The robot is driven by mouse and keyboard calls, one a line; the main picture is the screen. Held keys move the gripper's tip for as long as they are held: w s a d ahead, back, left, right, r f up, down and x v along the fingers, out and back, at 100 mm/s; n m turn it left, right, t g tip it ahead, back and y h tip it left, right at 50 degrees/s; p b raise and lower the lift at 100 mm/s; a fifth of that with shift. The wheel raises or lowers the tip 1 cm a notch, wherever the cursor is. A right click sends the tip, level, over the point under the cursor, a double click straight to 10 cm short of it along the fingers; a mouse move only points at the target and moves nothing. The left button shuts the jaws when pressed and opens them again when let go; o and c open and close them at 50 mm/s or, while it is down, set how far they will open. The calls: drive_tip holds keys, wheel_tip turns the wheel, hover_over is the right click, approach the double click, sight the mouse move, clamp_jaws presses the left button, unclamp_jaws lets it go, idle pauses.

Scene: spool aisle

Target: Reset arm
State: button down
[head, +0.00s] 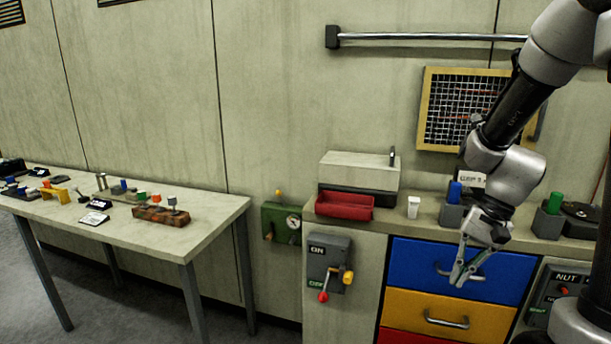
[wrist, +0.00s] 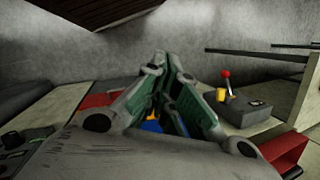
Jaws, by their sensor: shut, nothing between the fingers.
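My arm comes in from the upper right of the head view and bends down in front of the cabinet. My gripper (head: 460,279) is shut and empty, pointing down in front of the blue drawer (head: 402,262). I cannot tell whether it touches the drawer front. In the wrist view my gripper (wrist: 172,62) shows its green-lined fingers coming together at the tips. Nothing is held between them.
Below lies a yellow drawer (head: 405,308). Left of the drawers is a switch box (head: 328,262) with red and yellow knobs. A red tray (head: 345,205) and white cup (head: 413,207) stand on the counter. A table (head: 215,230) with small parts stands left.

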drive_tip(key=s+d+r+n+t+h, duration=0.2)
drive_tip(key=s+r, duration=0.3)
drive_tip(key=r, duration=0.3)
drive_tip(key=s+d+r+n+t+h, duration=0.1)
drive_tip(key=s+r+n+t+h, duration=0.1)
drive_tip(key=s+r+n, duration=0.3)
wheel_tip(320, 180, up, 3)
drive_tip(key=shift+s+d+f+t, duration=0.2)
drive_tip(key=shift+d+t, duration=0.2)
drive_tip(key=shift+t, duration=0.4)
drive_tip(key=c, duration=2.2)
unclamp_jaws()
